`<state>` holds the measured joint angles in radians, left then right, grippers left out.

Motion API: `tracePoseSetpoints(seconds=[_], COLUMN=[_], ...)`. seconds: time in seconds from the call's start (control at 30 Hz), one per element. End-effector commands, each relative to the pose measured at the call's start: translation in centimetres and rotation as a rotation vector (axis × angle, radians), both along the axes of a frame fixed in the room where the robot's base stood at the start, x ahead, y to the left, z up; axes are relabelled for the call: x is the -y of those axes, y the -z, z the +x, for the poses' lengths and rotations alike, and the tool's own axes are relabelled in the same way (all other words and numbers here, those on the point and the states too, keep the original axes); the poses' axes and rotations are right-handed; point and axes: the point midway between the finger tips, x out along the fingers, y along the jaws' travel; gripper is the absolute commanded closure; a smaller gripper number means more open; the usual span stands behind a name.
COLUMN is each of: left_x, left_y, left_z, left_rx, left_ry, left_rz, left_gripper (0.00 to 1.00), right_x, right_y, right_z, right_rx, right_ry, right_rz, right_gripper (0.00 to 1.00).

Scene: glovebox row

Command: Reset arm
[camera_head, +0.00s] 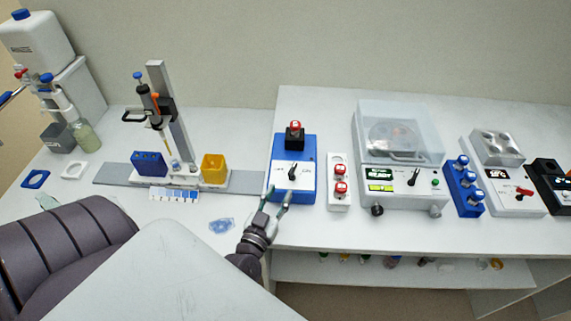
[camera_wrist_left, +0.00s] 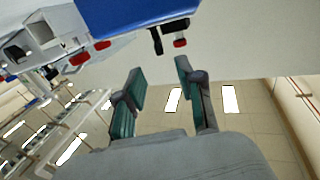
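My left gripper (camera_head: 273,203) is at the front edge of the blue vortex-like device (camera_head: 304,190), which has a black knob on its light front panel and a red-capped tube on top. In the left wrist view my left gripper (camera_wrist_left: 160,83) has its two green-padded fingers apart, with nothing between them. The blue device (camera_wrist_left: 130,15) appears beyond the fingertips there. Whether the fingers touch the device I cannot tell. My right gripper shows in neither view.
A white rack with red-capped tubes (camera_head: 338,190) and a centrifuge with a clear lid (camera_head: 400,135) stand to the right. A pipette stand (camera_head: 165,95) is at left. A blue crumpled piece (camera_head: 222,225) lies near the front edge. A lower shelf (camera_head: 400,270) holds small items.

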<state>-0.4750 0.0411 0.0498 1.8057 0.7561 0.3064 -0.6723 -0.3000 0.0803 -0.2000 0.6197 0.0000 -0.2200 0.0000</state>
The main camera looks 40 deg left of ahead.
Motion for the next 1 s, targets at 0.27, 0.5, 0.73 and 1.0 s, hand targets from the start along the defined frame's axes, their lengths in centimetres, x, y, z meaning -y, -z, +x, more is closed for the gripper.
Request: tracePoseSetpoints(seconds=[0.27, 0.5, 0.73, 1.0], left_x=[0.5, 0.5, 0.5, 5.7], left_y=[0.0, 0.0, 0.0, -0.2], left_z=[-1.9, -1.8, -1.8, -0.9], left_rx=[0.001, 0.001, 0.001, -0.134], left_ry=[0.0, 0.0, 0.0, 0.221], left_rz=[-0.002, -0.001, -0.001, -0.03], left_gripper=[0.62, 0.62, 0.62, 0.62], right_x=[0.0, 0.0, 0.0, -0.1], right_y=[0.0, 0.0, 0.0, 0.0], right_z=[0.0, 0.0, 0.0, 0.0], right_rx=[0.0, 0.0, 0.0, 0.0], right_ry=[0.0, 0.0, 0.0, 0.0], right_rz=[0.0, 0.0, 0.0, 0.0], right_gripper=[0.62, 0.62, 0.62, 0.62])
